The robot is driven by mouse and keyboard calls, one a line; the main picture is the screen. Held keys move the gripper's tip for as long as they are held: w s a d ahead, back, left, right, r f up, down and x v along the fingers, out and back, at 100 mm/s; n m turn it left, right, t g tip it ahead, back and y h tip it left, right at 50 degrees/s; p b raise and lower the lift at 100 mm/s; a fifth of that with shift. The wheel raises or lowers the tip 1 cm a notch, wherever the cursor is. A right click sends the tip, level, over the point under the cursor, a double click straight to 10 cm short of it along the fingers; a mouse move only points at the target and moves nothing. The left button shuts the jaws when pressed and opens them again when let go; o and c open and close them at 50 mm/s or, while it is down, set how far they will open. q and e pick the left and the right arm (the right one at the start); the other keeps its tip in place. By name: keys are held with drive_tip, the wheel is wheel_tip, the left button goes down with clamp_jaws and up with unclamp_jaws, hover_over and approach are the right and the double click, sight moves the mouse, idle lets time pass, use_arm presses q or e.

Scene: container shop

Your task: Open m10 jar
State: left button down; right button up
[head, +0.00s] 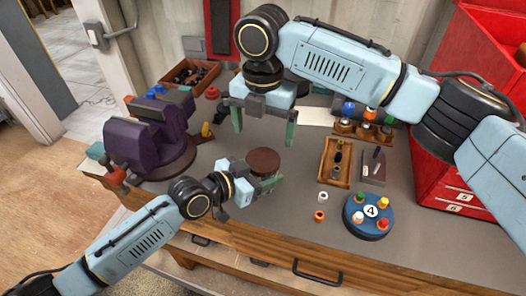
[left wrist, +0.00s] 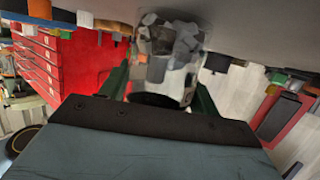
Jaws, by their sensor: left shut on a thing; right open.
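A jar with a round brown lid (head: 264,162) stands on the workbench, its lid on. In the left wrist view the clear jar (left wrist: 168,50) shows grey pieces inside and appears upside down; no m10 marking is readable. My left gripper (head: 266,184) is shut on the jar's body below the lid; its green fingers flank the jar in the left wrist view (left wrist: 160,92). My right gripper (head: 263,127) is open and empty, pointing down above and just behind the lid, with a finger to each side. The lid hides most of the jar in the head view.
A purple vise (head: 150,140) stands at the left. Right of the jar are a wooden tray (head: 335,163), a blue round holder numbered 4 (head: 368,216) and two small loose pieces (head: 320,215). A red drawer cabinet (head: 470,120) stands at the right. The front bench edge is close.

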sight(263, 159)
drive_tip(key=m, duration=2.4)
drive_tip(key=shift+m, duration=0.4)
drive_tip(key=m, duration=0.3)
drive_tip(key=shift+m, duration=0.4)
drive_tip(key=m, duration=1)
drive_tip(key=shift+m, duration=0.3)
drive_tip(key=shift+f, duration=4)
drive_tip(key=shift+c, duration=0.2)
